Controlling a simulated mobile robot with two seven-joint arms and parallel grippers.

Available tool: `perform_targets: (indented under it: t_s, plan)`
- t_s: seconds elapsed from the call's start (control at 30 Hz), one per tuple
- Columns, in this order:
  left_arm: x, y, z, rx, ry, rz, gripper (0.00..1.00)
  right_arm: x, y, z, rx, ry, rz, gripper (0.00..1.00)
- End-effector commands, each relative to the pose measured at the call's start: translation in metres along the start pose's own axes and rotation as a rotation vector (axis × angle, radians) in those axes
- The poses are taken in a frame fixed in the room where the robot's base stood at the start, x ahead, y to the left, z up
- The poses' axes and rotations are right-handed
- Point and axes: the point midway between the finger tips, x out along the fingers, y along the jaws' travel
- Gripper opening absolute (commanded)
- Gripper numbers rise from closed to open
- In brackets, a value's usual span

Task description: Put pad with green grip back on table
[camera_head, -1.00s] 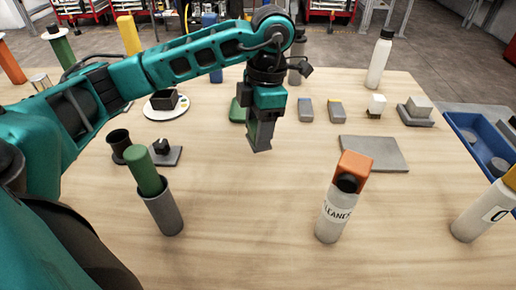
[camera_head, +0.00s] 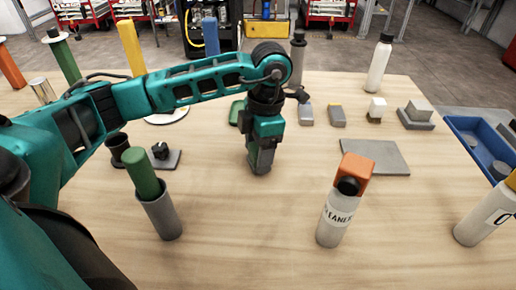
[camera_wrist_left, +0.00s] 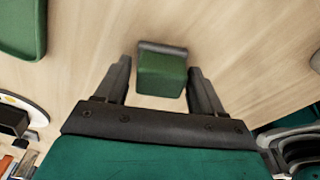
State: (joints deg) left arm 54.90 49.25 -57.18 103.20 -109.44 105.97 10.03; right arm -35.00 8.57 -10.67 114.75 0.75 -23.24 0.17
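The pad with the green grip (camera_wrist_left: 161,75) shows in the left wrist view as a green block with a grey edge along its far side. In the head view my left gripper (camera_head: 261,162) points down, low over the middle of the wooden table (camera_head: 215,205). There the pad is mostly hidden by the fingers, and I cannot tell whether it touches the table. My right gripper is not in view.
A green cylinder in a grey cup (camera_head: 162,215) stands at front left, and an orange-capped cleaner bottle (camera_head: 336,218) at front right. A flat grey plate (camera_head: 375,156) lies to the right. A green item (camera_head: 237,112) is just behind the gripper. The wood in front is clear.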

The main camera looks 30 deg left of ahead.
Motion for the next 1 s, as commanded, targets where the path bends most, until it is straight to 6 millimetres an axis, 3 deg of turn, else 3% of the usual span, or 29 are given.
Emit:
perform_targets:
  t_s: [0.13, 0.47, 0.9, 1.0]
  plan:
    - [0.0, 0.0, 0.0, 0.0, 0.0, -0.001, 0.81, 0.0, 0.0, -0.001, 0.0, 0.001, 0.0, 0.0]
    - [-0.008, 0.0, 0.0, 0.0, -0.001, 0.0, 0.81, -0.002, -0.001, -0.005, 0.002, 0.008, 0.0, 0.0]
    - [-0.099, 0.001, 0.0, 0.0, -0.004, 0.003, 0.81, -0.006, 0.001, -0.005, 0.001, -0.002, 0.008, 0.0]
    - [-0.112, 0.0, 0.0, 0.0, -0.001, 0.002, 0.81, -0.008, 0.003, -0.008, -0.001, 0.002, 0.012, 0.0]
